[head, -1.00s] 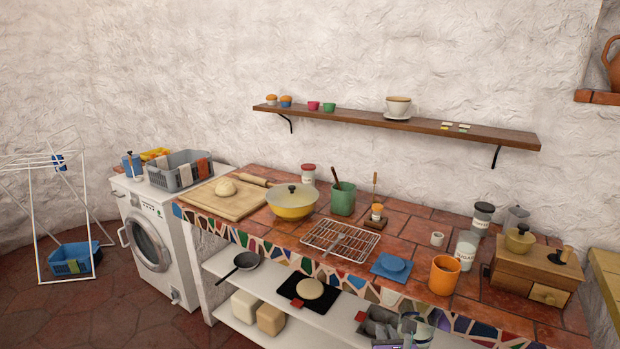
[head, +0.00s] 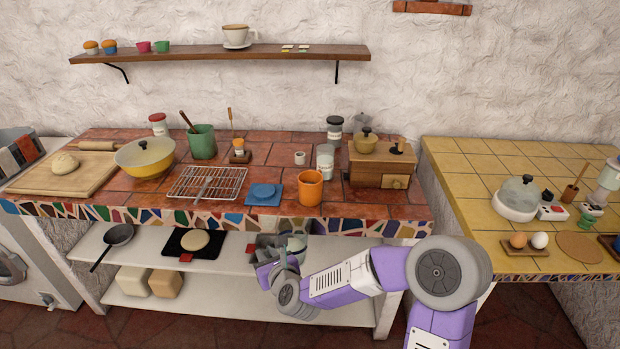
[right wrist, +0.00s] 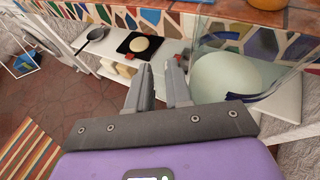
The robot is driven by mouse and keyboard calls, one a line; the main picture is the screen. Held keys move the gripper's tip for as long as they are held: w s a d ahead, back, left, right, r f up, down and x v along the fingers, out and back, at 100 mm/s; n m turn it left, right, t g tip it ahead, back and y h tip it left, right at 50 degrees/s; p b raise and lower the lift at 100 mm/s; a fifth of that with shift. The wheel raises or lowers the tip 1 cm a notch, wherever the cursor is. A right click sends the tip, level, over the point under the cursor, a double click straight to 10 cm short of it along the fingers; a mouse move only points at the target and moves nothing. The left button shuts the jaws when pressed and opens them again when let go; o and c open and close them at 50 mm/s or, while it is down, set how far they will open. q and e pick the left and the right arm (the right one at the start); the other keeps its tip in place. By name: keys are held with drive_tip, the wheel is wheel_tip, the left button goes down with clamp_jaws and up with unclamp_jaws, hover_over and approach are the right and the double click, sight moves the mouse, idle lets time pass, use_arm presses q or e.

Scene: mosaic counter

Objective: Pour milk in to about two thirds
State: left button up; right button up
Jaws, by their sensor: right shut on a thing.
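My right gripper (head: 274,246) is shut on a clear glass jug (head: 297,243) with pale milk in it. It holds the jug in front of the counter, below the counter top's edge. In the right wrist view the jug (right wrist: 225,78) is beside the fingers (right wrist: 160,68), at their right, and the grip point itself is hard to make out. An orange cup (head: 310,189) stands upright near the counter's front edge, above and behind the jug; I see only orange inside its rim. My left gripper is not in view.
The mosaic counter edge (head: 235,213) overhangs a white shelf (head: 140,246).

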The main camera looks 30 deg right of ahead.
sight(281, 225)
clamp_jaws()
drive_tip(key=w+d+n+y, duration=0.1)
drive_tip(key=w+d, duration=0.1)
drive_tip(key=w+d+r+y, duration=0.1)
drive_tip(key=w+d, duration=0.1)
drive_tip(key=w, duration=0.1)
drive_tip(key=w+d+r+n+y, duration=0.1)
drive_tip(key=w+d, duration=0.1)
drive_tip(key=w, duration=0.1)
drive_tip(key=shift+w+n, duration=0.1)
drive_tip(key=shift+n, duration=0.2)
drive_tip(key=w+d+r+n+g+y, duration=0.1)
drive_tip(key=w+d+r+n+y, duration=0.2)
drive_tip(key=d+r, duration=0.3)
wheel_tip(281, 225, up, 3)
drive_tip(key=shift+r+n+g+y, duration=0.15)
drive_tip(key=shift+n+g+y, duration=0.15)
drive_tip(key=shift+y, duration=0.2)
drive_tip(key=shift+w, duration=0.1)
